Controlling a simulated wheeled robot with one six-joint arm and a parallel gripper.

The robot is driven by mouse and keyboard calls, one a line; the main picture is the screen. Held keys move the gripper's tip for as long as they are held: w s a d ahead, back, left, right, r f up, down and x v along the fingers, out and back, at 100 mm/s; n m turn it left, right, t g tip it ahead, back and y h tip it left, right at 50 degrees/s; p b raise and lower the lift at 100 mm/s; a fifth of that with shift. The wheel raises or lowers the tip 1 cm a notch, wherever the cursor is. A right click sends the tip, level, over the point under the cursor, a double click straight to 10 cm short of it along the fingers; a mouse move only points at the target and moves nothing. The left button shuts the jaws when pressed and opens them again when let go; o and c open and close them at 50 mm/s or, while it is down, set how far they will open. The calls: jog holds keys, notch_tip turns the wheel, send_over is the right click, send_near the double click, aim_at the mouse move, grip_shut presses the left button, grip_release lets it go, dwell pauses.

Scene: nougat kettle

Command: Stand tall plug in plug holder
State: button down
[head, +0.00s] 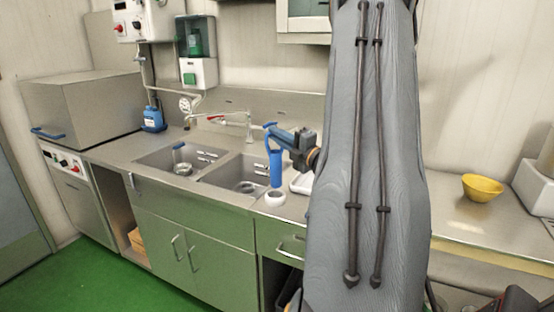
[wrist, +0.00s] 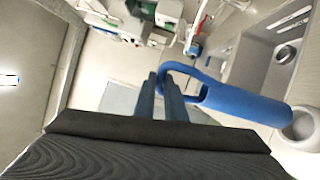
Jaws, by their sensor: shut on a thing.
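The tall plug (head: 276,165) is a blue upright cylinder with a looped handle at its top. It also shows in the wrist view (wrist: 245,104), running toward the right edge. My gripper (head: 274,131) reaches in from the right and is shut on the handle; its blue fingers show in the wrist view (wrist: 162,84). The plug holder (head: 275,199) is a small white round cup on the counter, right of the sinks, and shows at the right edge of the wrist view (wrist: 304,127). The plug's lower end is at the holder's top; I cannot tell whether it is inside.
Two sink basins lie left of the holder, the right one (head: 243,172) nearest. A shorter blue-topped item (head: 179,155) stands in the left basin. The faucet (head: 232,119) is behind. A white tray (head: 300,184) lies beside the holder, and a yellow bowl (head: 482,187) stands far right.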

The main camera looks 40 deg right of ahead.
aim_at(277, 154)
notch_tip(277, 154, down, 5)
jog(key=shift+s+a+r+p, duration=0.1)
jog(key=shift+p, duration=0.5)
jog(key=shift+s+a+f, duration=0.1)
jog(key=shift+f, duration=0.5)
jog(key=c, duration=1.8)
grip_release()
jog(key=shift+d+f, duration=0.1)
jog(key=shift+d, duration=0.1)
